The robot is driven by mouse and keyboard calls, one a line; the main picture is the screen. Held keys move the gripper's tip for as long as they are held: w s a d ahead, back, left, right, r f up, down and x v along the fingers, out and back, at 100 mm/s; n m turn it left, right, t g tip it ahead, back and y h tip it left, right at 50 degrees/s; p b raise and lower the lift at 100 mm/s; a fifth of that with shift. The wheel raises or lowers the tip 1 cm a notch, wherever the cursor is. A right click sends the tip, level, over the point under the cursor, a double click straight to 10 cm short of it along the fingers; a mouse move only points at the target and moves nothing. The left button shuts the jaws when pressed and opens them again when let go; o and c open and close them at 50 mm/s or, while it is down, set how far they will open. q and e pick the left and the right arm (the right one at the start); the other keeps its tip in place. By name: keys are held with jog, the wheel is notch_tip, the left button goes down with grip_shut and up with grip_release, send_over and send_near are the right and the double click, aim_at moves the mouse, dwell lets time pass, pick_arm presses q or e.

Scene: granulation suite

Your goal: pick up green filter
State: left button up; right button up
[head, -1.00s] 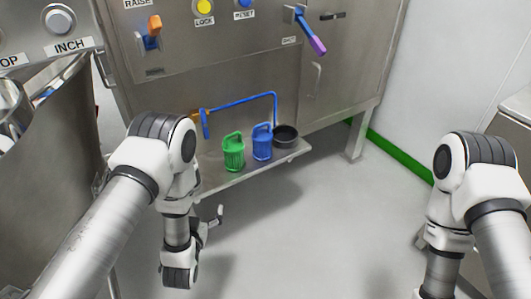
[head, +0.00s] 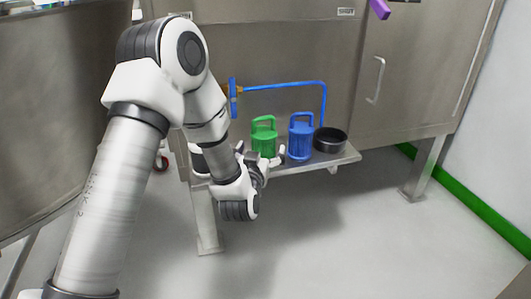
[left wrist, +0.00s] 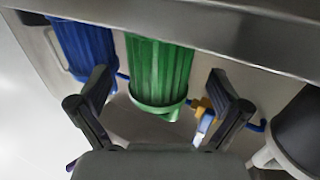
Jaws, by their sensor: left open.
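The green filter (head: 264,138), a ribbed cup with a loop handle, stands upright on the low metal shelf. Its lower front is partly hidden by my left gripper (head: 262,160) in the head view. In the left wrist view, which looks upside down, the green filter (left wrist: 160,70) lies between the directions of the two fingers of my left gripper (left wrist: 159,85). The fingers are spread wide and empty, with gaps at both sides of the filter. My right gripper is out of view.
A blue filter (head: 301,140) stands close to the right of the green one, then a black round bowl (head: 330,140). A blue pipe (head: 285,86) runs behind them. The shelf edge (left wrist: 200,35) crosses the wrist view. The floor in front is clear.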

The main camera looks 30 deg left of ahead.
pick_arm(q)
jog(key=x, duration=0.2)
jog(key=shift+w+a+f, duration=0.1)
jog(key=shift+w, duration=0.25)
jog(key=c, duration=1.3)
